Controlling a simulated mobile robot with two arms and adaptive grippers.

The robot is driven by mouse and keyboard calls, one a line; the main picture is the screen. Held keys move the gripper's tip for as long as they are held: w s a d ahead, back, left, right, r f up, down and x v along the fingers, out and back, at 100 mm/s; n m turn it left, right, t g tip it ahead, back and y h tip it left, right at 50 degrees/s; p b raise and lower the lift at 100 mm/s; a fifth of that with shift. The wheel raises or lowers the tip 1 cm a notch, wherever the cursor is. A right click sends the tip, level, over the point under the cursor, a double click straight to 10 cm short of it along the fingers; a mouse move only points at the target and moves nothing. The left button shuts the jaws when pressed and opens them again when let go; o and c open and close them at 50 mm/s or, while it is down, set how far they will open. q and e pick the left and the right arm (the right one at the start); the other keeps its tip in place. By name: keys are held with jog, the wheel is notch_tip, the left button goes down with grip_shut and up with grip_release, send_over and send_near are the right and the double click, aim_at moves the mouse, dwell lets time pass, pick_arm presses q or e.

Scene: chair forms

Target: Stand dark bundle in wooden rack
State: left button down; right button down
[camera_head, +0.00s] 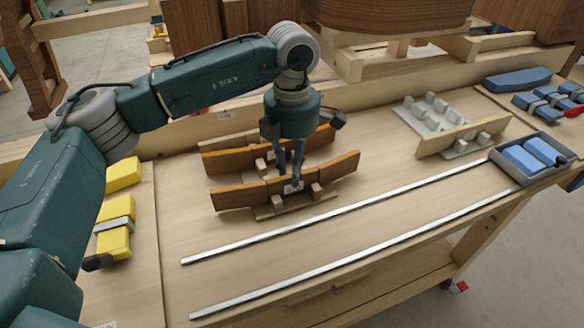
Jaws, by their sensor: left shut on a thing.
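The wooden rack (268,211) is a low pale frame with small upright blocks, in the middle of the bench. A long, curved, brown piece (240,194), which I take to be the dark bundle, stands on edge at its front among the blocks. A similar curved brown piece (228,160) stands behind it. My left gripper (291,181) points down over the front piece, with its fingers shut on it near the middle. The fingers hide part of both pieces, and I cannot tell whether the held piece rests fully on the rack. My right gripper is not in view.
Two metal rails (330,217) (350,254) run across the bench in front. A grey tray (510,168) holds blue blocks. Yellow blocks (115,212) lie at left.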

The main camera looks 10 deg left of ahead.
pick_arm(q)
jog(key=shift+f, duration=0.25)
jog(key=c, duration=1.5)
grip_release()
